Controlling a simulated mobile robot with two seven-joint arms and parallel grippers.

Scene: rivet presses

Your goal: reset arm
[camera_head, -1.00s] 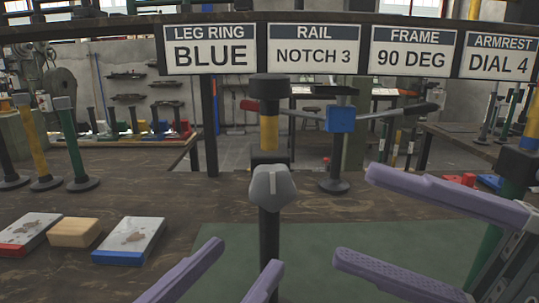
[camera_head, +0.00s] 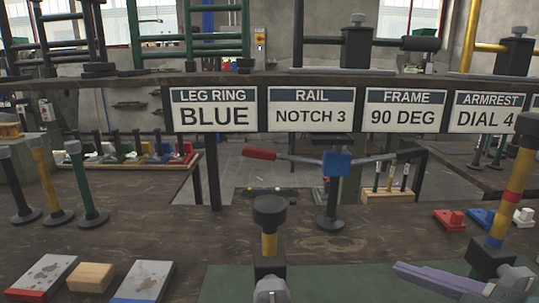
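One purple finger of my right gripper (camera_head: 455,282) shows at the bottom right; its other finger is out of frame, so its opening cannot be told. Nothing shows held by it. My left gripper is not in view. A black and yellow post (camera_head: 269,232) stands at the bottom centre, with a grey knob (camera_head: 271,290) cut off by the lower edge. Behind it, a stand carries a blue block (camera_head: 336,163) with a lever ending in a red grip (camera_head: 259,153) at the left. Which part the task calls the arm cannot be told.
A post with coloured bands (camera_head: 511,195) stands at the right, close to the purple finger. Two worn plates (camera_head: 42,277) (camera_head: 143,281) and a wooden block (camera_head: 91,277) lie at lower left, with several posts (camera_head: 85,190) behind. A green mat (camera_head: 225,285) covers the front. Label signs (camera_head: 312,109) hang above.

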